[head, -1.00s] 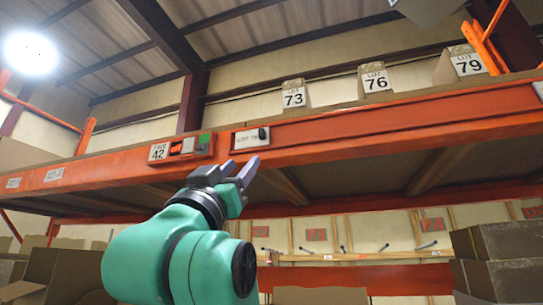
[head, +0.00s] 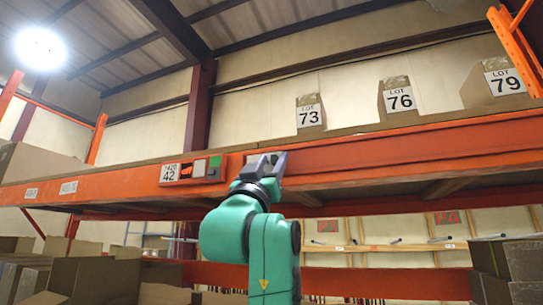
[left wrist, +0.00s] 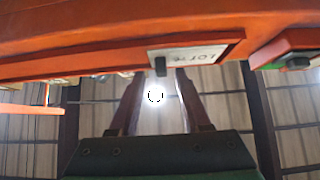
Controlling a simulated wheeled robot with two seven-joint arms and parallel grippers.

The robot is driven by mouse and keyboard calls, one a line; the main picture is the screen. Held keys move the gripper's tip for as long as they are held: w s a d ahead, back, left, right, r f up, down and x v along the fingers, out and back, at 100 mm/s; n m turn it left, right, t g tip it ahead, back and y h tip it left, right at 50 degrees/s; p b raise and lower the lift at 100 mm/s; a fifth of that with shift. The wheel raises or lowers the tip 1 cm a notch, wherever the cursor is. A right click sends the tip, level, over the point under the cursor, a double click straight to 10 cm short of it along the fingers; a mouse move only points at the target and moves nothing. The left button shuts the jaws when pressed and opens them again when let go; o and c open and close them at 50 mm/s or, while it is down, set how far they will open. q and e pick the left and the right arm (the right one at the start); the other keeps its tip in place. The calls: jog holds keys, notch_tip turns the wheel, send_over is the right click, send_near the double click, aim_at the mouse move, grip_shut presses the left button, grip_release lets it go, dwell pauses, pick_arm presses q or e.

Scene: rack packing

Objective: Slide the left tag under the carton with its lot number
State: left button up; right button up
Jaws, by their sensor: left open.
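The white tag (left wrist: 195,54) sits in a holder on the front of the orange beam in the left wrist view. It starts with "LOT 7"; its last digit is not clear. A black knob (left wrist: 160,66) stands out from it. My left gripper (left wrist: 161,74) is open, its two fingertips on either side of the knob in the picture; contact cannot be told. Cartons marked LOT 73 (head: 309,103), LOT 76 (head: 397,85) and LOT 79 (head: 480,88) stand on the shelf above. My right gripper is not in view.
The orange beam (head: 420,150) runs across the shelf front. Small labels (head: 68,187) are farther left. Brown boxes (head: 505,262) stand below at right.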

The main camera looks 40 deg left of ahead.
pick_arm(q)
jog(key=shift+w+a+f, duration=0.1)
jog(key=shift+w+f, duration=0.05)
jog(key=shift+w, duration=0.15)
grip_shut()
dwell(1.0)
